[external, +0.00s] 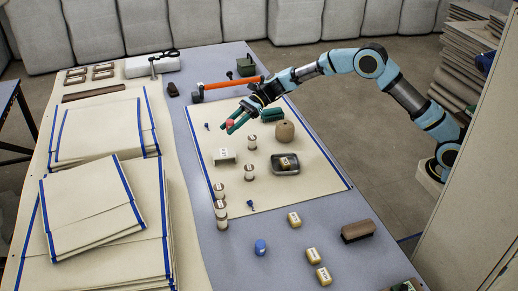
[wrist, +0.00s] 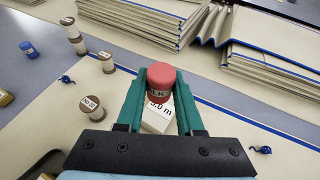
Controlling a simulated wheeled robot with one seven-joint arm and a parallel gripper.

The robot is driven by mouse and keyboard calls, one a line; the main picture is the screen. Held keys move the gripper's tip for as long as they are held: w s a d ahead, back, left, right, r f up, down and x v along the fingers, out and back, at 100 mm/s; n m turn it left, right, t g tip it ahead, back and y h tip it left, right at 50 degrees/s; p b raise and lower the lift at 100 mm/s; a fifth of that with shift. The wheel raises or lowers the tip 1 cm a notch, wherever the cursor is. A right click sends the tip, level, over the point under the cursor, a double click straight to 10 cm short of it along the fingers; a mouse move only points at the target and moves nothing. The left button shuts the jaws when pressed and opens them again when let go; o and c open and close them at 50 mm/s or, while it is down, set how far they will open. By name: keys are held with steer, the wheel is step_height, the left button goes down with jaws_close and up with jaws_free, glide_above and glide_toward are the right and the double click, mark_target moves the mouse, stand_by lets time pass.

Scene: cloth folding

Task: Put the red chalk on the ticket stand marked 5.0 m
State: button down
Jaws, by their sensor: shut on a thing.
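The red chalk (external: 230,123) is a short red cylinder between the fingertips of my gripper (external: 237,126). In the wrist view the chalk (wrist: 161,80) stands upright between the two green fingers, with part of its lettering showing. My gripper is shut on it and holds it up off the cloth. The ticket stand marked 5.0 m (wrist: 157,118) is a pale block seen below and partly behind the chalk in the wrist view. In the external view a white stand (external: 224,156) sits on the cloth just below the chalk in the picture. The chalk looks apart from it.
Several thread spools (external: 249,172) stand on the cream cloth (external: 320,186) near the stand. A grey tray (external: 285,168) and a round brown ball (external: 285,131) lie to the right. Stacked folded cloths (external: 105,133) fill the left.

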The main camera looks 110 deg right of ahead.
mark_target(232, 151)
step_height(232, 151, down, 9)
steer(key=shift+r, duration=0.15)
stand_by(0.4)
steer(key=c, duration=0.5)
jaws_free()
steer(key=shift+c, duration=0.2)
